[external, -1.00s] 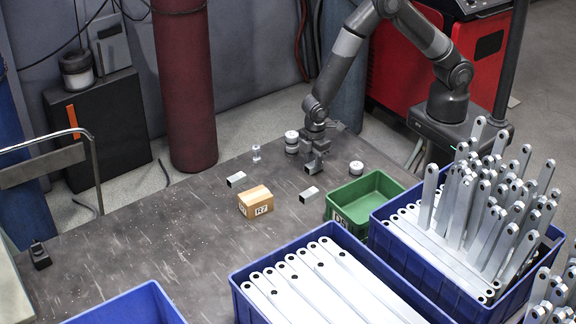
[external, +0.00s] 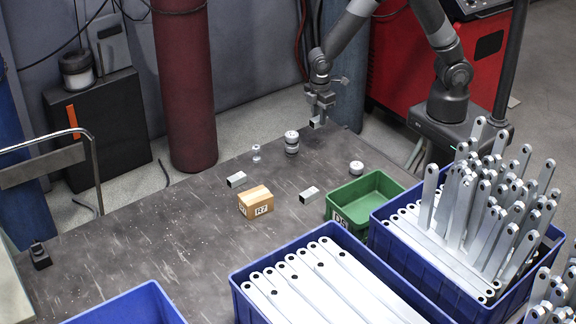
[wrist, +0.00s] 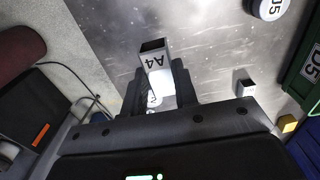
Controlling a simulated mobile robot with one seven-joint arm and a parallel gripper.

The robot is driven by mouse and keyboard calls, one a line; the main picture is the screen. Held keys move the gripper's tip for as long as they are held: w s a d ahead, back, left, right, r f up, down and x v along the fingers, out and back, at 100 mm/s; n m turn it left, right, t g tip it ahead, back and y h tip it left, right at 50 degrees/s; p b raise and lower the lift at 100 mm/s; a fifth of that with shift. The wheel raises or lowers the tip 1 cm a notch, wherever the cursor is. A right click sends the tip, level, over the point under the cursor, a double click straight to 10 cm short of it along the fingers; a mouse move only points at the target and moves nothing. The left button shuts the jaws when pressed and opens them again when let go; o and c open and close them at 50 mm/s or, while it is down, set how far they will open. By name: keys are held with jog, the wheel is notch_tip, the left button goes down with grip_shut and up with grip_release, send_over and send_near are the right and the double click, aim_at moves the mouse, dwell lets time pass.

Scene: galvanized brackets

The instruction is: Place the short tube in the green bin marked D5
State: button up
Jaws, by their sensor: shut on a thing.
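My gripper (external: 319,103) is shut on a short square metal tube (external: 316,122), held above the far edge of the table. In the wrist view the held tube (wrist: 155,58) shows an A4 mark and an open dark end, between the fingers of my gripper (wrist: 160,88). The green bin (external: 339,207) stands on the table, nearer the camera and to the right of my gripper, with a partly readable D5 mark on its front. The bin also shows at the right edge of the wrist view (wrist: 300,84). It looks empty in the external view.
Blue bins (external: 236,282) (external: 470,304) of long bars flank the green bin.

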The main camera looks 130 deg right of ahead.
jog(key=w+a+n, duration=0.2)
jog(key=w+a, duration=0.2)
jog(key=a, duration=0.4)
jog(key=w+a+n, duration=0.2)
jog(key=w+a, duration=0.2)
jog(key=a, duration=0.4)
jog(key=n, duration=0.5)
send_over(368, 205)
jog(key=w+a, duration=0.4)
jog(key=f, duration=0.4)
jog(key=shift+s+d+f, duration=0.15)
jog(key=shift+d+f, duration=0.1)
jog(key=shift+f, duration=2.25)
jog(key=shift+f, duration=0.1)
jog(key=o, duration=1)
